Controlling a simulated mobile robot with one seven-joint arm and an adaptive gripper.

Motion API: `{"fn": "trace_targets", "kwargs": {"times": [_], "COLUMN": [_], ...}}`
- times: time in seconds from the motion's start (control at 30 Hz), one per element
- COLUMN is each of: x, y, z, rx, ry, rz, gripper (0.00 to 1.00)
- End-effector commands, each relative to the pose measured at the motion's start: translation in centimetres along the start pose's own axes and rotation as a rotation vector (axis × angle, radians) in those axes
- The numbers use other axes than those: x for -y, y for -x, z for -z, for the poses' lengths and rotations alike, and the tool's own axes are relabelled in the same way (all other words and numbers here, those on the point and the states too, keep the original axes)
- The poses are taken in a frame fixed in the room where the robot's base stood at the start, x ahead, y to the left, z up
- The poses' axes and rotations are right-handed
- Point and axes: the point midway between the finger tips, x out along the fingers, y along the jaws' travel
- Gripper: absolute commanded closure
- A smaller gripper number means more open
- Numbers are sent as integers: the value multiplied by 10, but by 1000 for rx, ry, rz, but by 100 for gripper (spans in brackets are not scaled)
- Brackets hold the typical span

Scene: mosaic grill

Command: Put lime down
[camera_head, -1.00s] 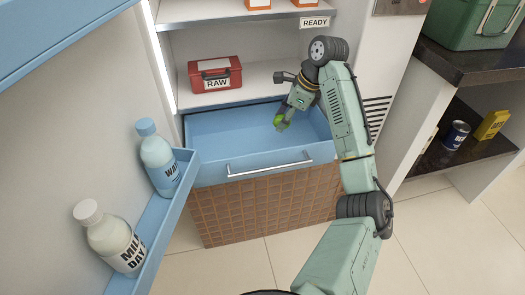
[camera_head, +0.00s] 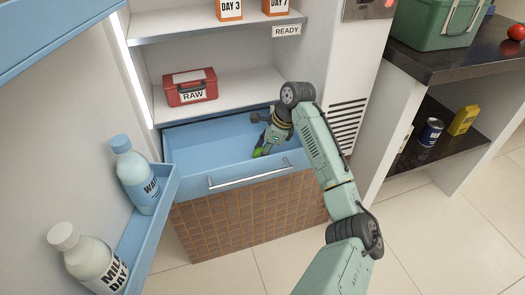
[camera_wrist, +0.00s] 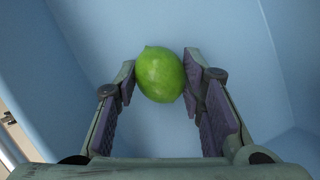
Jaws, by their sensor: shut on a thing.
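The green lime (camera_wrist: 160,75) is between the two fingers of my gripper (camera_wrist: 160,82) in the wrist view, touched on both sides. In the head view my gripper (camera_head: 262,150) points down into the open blue drawer (camera_head: 205,142), and a bit of the lime (camera_head: 257,153) shows at its tip. The gripper is shut on the lime. The wrist view shows the blue drawer floor (camera_wrist: 160,128) behind the lime; I cannot tell whether the lime touches it. No other thing shows in the visible part of the drawer.
The drawer's front with its handle (camera_head: 262,170) faces me. A red RAW box (camera_head: 190,88) sits on the shelf above. The open door on the left holds a water bottle (camera_head: 137,175) and a milk bottle (camera_head: 88,257). A dark counter (camera_head: 455,65) stands right.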

Motion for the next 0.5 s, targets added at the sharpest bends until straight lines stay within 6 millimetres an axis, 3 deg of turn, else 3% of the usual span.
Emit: {"fn": "trace_targets", "kwargs": {"times": [0.07,0.1,0.4,0.5], "x": [0,0,0,0], "y": [-2,-2,-2,-2], "z": [0,0,1,1], "rx": [2,1,0,0], "ry": [-1,-1,0,0], "rz": [-2,-2,-1,-1], "gripper": [92,62,43,43]}}
